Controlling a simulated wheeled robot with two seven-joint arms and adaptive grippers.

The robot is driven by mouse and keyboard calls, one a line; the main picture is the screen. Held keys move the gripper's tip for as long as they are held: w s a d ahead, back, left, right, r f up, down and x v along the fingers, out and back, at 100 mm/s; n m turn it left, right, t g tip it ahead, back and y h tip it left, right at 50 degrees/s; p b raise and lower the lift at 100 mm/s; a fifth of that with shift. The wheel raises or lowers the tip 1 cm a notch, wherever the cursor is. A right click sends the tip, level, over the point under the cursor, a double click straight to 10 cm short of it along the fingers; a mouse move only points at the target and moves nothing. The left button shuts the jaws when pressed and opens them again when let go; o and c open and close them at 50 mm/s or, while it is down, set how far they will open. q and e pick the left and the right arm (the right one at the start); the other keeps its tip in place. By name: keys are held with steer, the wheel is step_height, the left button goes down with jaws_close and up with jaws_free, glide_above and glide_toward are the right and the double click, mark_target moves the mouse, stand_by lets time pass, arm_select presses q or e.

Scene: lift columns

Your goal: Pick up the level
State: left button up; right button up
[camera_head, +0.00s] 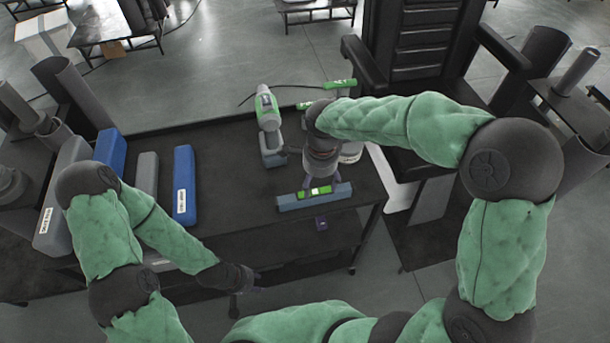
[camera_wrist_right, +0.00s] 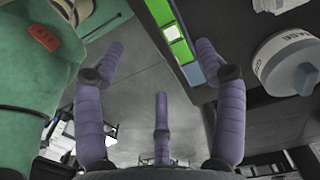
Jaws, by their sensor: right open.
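The level, a grey-blue bar (camera_head: 290,203) with a bright green window in its middle, lies near the front edge of the dark table, right of centre. In the right wrist view part of the level (camera_wrist_right: 177,43) shows at the top, right of centre, with green and white squares. My right gripper (camera_head: 320,181) is directly over the level's middle from above. Its purple fingers (camera_wrist_right: 160,95) are spread apart, with nothing held between them; contact with the level is unclear. My left gripper (camera_head: 241,292) hangs low in front of the table, away from the level; its finger opening is too small to tell.
A green-and-grey power drill (camera_head: 267,112) stands behind and left of the level. Blue and grey long boxes (camera_head: 184,185) lie at the table's left. A dark chair-like frame (camera_head: 420,60) stands behind right.

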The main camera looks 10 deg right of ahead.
mark_target(315, 194)
steer(key=shift+w+r, duration=0.4)
steer(key=shift+r, duration=0.2)
steer(key=shift+w+d+m, duration=0.1)
steer(key=shift+m, duration=0.2)
step_height(315, 194, down, 6)
steer(key=shift+r+b, duration=0.2)
steer(key=shift+b, duration=0.7)
steer(key=f, duration=0.1)
steer(key=f+b, duration=0.1)
steer(key=f, duration=0.1)
steer(key=f+b, duration=0.1)
steer(key=f, duration=0.1)
steer(key=shift+a, duration=0.25)
arm_select(q)
steer(key=f, duration=0.4)
steer(key=shift+w, duration=0.35)
steer(key=shift+r, duration=0.1)
arm_select(e)
steer(key=c, duration=1.4)
steer(key=shift+r, duration=0.1)
